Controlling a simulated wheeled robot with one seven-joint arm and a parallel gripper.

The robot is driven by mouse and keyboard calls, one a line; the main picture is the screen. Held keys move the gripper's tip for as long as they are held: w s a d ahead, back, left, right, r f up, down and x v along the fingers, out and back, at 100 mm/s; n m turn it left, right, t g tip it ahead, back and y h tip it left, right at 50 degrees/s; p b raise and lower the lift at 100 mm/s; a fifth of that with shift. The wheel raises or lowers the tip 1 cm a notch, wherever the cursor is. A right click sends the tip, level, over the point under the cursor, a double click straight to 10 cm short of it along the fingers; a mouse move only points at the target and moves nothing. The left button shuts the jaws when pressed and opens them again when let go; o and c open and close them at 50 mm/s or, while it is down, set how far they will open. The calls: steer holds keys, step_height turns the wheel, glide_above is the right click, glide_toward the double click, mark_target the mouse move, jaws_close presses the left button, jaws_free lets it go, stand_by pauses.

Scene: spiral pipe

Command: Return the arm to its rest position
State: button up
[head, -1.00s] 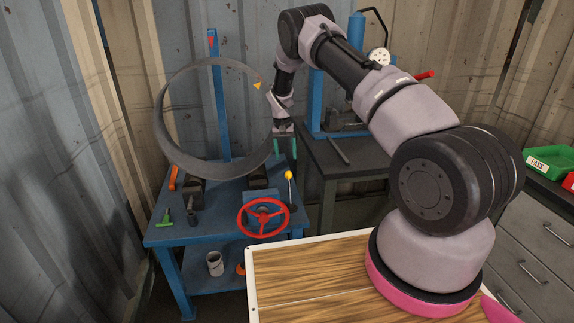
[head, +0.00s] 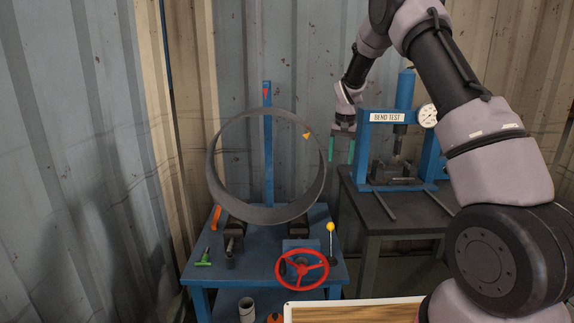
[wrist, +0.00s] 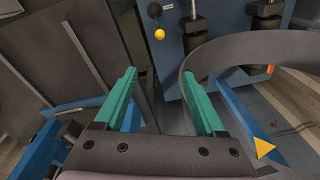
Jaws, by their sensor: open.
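My gripper (head: 342,150) hangs from my arm to the right of the big pipe ring, its two green fingers pointing down. In the wrist view my gripper (wrist: 163,105) is open, with nothing between its green fingers.
The red handwheel (head: 302,270) and yellow-knobbed lever (head: 330,228) are at the bench front. A blue post (head: 268,95) rises behind the ring. A bend-test press (head: 365,150) stands on the dark table (head: 415,212) at right. Open air lies between my gripper and the ring.

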steer(key=s+d+r+t+y, duration=0.1)
steer(key=s+d+r+t, duration=0.2)
steer(key=s+r, duration=1.6)
steer(key=s+r+t, duration=0.1)
steer(key=s+r, duration=0.1)
steer(key=s, duration=0.9)
steer(key=s+d+r+t, duration=0.1)
steer(key=s+r+t, duration=0.1)
steer(key=s, duration=0.9)
steer(key=shift+d+r+y, duration=0.15)
steer(key=shift+r+y, duration=0.15)
steer(key=shift+r, duration=0.55)
